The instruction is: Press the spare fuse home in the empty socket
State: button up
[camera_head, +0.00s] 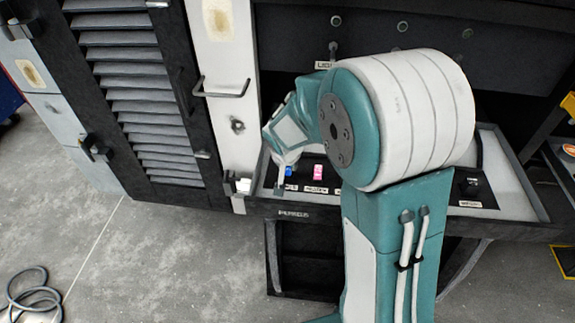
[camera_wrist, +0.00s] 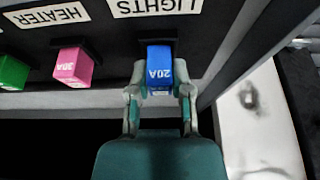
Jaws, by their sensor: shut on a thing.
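A blue fuse marked 20A (camera_wrist: 160,66) is between the two fingertips of my gripper (camera_wrist: 160,82) in the wrist view. My gripper is shut on it. The fuse's far end meets a dark block beside the label reading LIGHTS (camera_wrist: 156,7); how deep it sits there cannot be told. In the head view my gripper (camera_head: 281,184) is low over the left end of the panel tray, with a bit of the blue fuse (camera_head: 290,171) showing beside it. My arm hides much of the panel there.
A pink 30A fuse (camera_wrist: 73,66) and a green fuse (camera_wrist: 12,73) stand left of the blue one in the wrist view. The HEATER label (camera_wrist: 46,15) is near the pink one. A pale tray wall is close at right. A louvred door (camera_head: 140,90) stands left in the head view.

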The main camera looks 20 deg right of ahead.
jog(key=shift+f, duration=0.35)
dwell(0.5)
jog(key=o, duration=0.9)
jog(key=o, duration=0.5)
jog(key=shift+r, duration=3.55)
